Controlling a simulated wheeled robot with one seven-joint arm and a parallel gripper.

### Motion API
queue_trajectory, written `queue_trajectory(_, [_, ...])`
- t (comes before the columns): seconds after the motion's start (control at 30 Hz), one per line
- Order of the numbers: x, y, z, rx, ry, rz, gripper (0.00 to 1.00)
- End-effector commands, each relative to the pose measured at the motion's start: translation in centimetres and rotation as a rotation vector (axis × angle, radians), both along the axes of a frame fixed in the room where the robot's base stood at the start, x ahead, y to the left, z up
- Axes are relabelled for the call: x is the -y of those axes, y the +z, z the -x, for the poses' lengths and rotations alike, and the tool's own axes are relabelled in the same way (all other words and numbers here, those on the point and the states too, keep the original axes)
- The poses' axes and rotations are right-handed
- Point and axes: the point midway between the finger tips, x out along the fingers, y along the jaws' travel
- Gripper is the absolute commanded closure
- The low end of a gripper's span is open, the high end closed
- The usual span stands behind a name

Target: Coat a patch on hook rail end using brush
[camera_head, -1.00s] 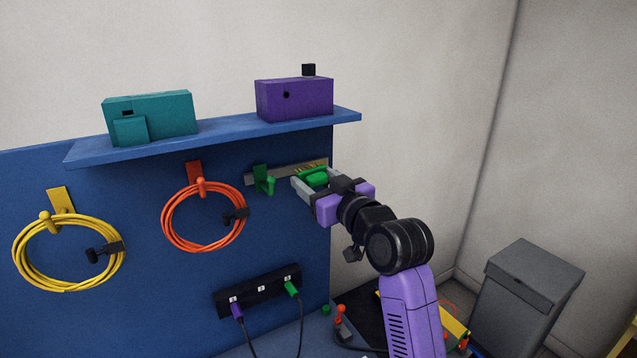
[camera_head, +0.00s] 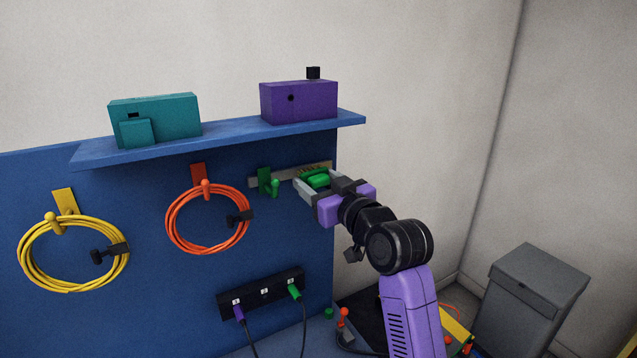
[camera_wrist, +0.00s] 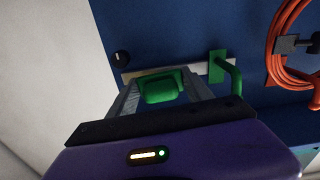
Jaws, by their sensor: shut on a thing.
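A pale grey hook rail (camera_head: 288,174) runs along the upper right of the blue panel, below the shelf. A green hook (camera_head: 265,180) is fixed to its left part. My gripper (camera_head: 317,181) is shut on a green brush (camera_head: 319,180), in front of the rail's right end. The brush's bristles point toward the rail; I cannot tell whether they touch it. In the wrist view, the brush (camera_wrist: 162,90) sits between the two grey fingers, with the rail (camera_wrist: 200,70) behind it and the hook (camera_wrist: 218,66) to the right. The brush hides part of the rail end.
The blue shelf (camera_head: 220,143) above carries a teal box (camera_head: 165,115) and a purple box (camera_head: 300,102). Orange (camera_head: 208,245) and yellow (camera_head: 72,285) cable coils hang to the left. A black socket strip (camera_head: 262,293) is below. A grey bin (camera_head: 530,300) stands right.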

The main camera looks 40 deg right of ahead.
Motion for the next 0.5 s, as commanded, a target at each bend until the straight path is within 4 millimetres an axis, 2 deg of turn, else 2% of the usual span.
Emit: queue_trajectory(0.5, [0.24,0.05,-0.93,0.001,0.000,0.000,0.74])
